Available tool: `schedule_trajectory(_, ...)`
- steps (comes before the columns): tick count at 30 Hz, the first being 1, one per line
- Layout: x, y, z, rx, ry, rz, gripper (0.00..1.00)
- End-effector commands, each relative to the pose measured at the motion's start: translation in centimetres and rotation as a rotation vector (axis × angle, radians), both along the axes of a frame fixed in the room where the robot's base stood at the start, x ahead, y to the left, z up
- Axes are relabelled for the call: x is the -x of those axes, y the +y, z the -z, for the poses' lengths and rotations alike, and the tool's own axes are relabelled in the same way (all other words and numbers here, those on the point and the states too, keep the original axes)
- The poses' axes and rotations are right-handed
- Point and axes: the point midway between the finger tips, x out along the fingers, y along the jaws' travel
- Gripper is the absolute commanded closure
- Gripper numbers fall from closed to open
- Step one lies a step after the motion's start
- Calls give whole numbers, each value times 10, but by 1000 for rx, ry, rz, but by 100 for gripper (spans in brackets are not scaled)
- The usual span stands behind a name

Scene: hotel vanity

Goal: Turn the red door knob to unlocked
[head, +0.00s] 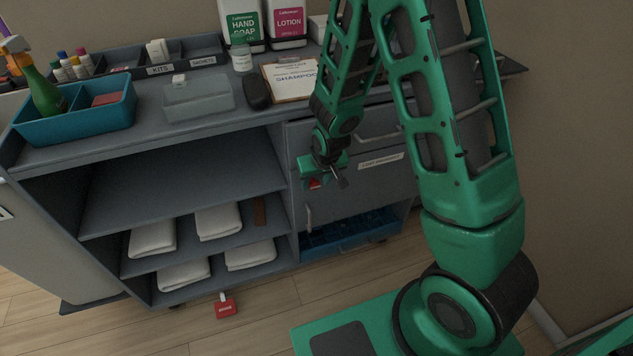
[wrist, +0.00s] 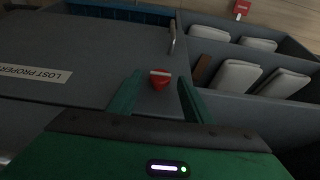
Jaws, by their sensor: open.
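The red door knob (wrist: 160,80) is on the grey door (wrist: 90,60) labelled as lost property. It has a pale bar across it, lying about level in the wrist view. In the head view the red knob (head: 314,184) shows partly behind my gripper (head: 330,180). In the wrist view my gripper (wrist: 155,95) is open, with one green finger on each side of the knob. The fingers appear apart from the knob; I cannot tell the exact depth.
A metal handle (wrist: 173,38) is on the door near the knob. Open shelves with folded towels (head: 219,221) are to the left in the head view. A blue bin (head: 350,232) is below. A red tag (head: 226,308) lies on the floor.

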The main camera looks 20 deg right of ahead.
Motion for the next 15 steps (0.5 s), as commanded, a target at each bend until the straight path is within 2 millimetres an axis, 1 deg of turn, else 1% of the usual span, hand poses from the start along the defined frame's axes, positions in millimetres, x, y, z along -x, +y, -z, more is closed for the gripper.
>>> schedule_trajectory(2,-2,0,5,0,0,0,54)
schedule_trajectory(6,-4,0,9,0,-1,0,54)
schedule_trajectory(14,-4,0,10,0,-1,0,54)
schedule_trajectory(15,-4,0,10,0,-1,0,59)
